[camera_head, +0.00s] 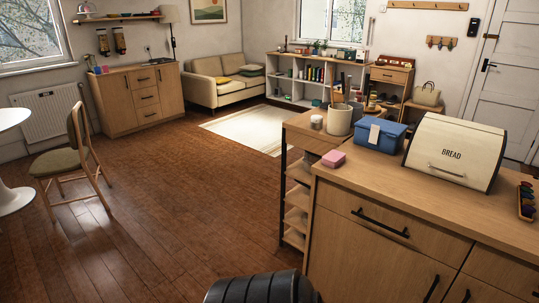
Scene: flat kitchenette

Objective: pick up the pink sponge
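The pink sponge (333,159) is a small block on the wooden counter (400,193), close to its left end. It lies in front of a white-grey crock (340,121) and left of a blue box (378,138). Nothing covers it. Neither gripper shows in the head view. A dark ribbed part at the bottom edge looks like a piece of my own body. It is apart from the sponge in the picture.
A cream bread box (454,152) and a tray of coloured items (526,201) stand on the counter to the right. Drawers with black handles (380,222) face the front. A chair (72,157) stands at left. The wooden floor (165,215) between is clear.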

